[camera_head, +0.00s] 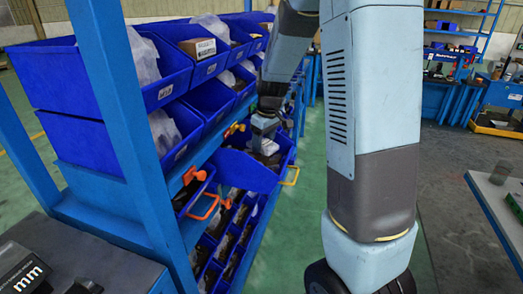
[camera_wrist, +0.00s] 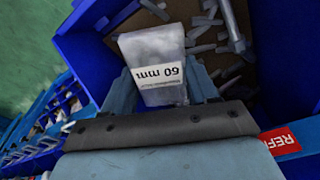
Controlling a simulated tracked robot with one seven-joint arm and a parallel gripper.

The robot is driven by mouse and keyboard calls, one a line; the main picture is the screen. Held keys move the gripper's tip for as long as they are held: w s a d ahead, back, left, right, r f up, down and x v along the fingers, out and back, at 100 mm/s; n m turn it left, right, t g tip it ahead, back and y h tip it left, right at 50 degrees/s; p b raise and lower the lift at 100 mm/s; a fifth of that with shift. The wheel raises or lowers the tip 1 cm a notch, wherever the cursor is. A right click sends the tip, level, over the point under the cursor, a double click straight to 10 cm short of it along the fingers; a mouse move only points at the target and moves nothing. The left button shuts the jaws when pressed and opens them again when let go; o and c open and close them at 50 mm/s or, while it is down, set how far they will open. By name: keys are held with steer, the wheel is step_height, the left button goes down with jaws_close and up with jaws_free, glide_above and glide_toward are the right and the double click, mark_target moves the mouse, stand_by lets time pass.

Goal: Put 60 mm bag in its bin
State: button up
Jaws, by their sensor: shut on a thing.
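The 60 mm bag (camera_wrist: 152,45) is a clear plastic bag with a white label reading "60 mm", upside down in the wrist view. My gripper (camera_wrist: 162,85) is shut on it, one finger on each side. In the head view my gripper (camera_head: 264,124) is above a blue bin (camera_head: 238,167) that juts out from the rack, and the pale bag (camera_head: 268,147) shows below it. In the wrist view the blue bin (camera_wrist: 85,55) holds loose grey bolts (camera_wrist: 237,32) on a brown bottom. The bag is over or inside this bin; I cannot tell if it touches the bottom.
A blue rack (camera_head: 120,100) with several blue bins of bagged parts stands on the left. Smaller bins (camera_head: 232,235) sit below. A red label (camera_wrist: 281,141) is at the bin's edge. A dark block marked "mm" (camera_head: 25,275) is at lower left. Green floor is open right of the rack.

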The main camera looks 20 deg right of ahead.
steer(key=shift+w+a, duration=0.3)
steer(key=shift+a, duration=0.1)
steer(key=f, duration=0.3)
steer(key=shift+w+a+f, duration=0.15)
steer(key=shift+a+f, duration=0.05)
steer(key=shift+f, duration=0.05)
steer(key=o, duration=1.3)
steer(key=shift+f, duration=0.1)
